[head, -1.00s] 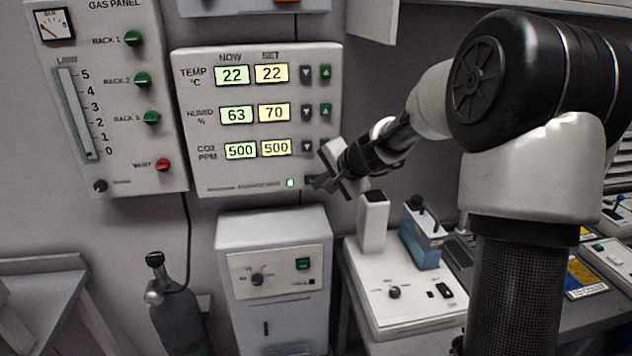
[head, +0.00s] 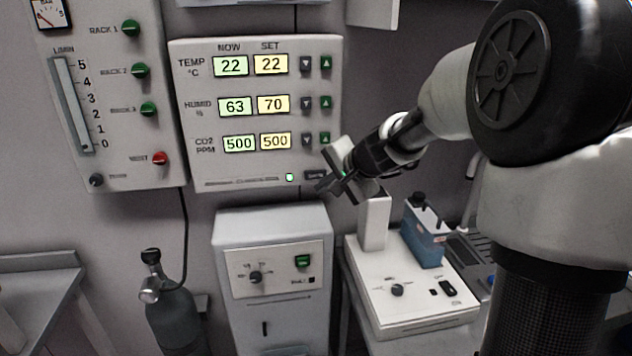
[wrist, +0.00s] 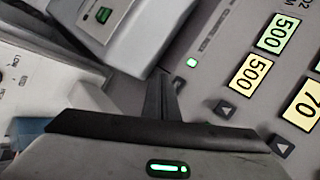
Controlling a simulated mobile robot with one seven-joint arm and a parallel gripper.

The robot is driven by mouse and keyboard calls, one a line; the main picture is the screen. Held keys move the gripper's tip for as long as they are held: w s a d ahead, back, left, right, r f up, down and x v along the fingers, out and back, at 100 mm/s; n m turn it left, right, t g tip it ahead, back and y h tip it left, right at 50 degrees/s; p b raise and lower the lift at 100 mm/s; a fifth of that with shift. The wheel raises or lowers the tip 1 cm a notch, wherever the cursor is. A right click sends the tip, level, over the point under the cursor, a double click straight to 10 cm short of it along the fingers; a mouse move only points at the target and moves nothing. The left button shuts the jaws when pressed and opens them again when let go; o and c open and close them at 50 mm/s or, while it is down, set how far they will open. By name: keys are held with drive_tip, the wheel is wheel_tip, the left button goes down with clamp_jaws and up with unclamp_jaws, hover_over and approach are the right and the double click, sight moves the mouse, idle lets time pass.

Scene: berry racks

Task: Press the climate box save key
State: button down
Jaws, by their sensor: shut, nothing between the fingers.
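The climate box (head: 185,75) is a pale wall panel with NOW and SET displays reading 22/22, 63/70 and 500/500. A dark key (head: 314,175) sits at its lower right, beside a lit green lamp (head: 289,177); its label is too small to read. My gripper (head: 322,186) is shut and empty, its tips just below and right of that key in the head view. In the wrist view the shut fingers (wrist: 163,92) point at the panel near the green lamp (wrist: 192,62) and partly hide a dark key beside them. I cannot tell whether they touch.
Up and down keys (head: 306,103) line the panel's right side, close to my gripper. A grey cabinet (head: 270,218) stands below. A white bench device (head: 375,310) with a blue block (head: 424,243) is lower right. The gas panel (head: 120,165) hangs left.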

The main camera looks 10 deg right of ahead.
drive_tip(key=shift+s+b, duration=0.5)
drive_tip(key=shift+s, duration=0.65)
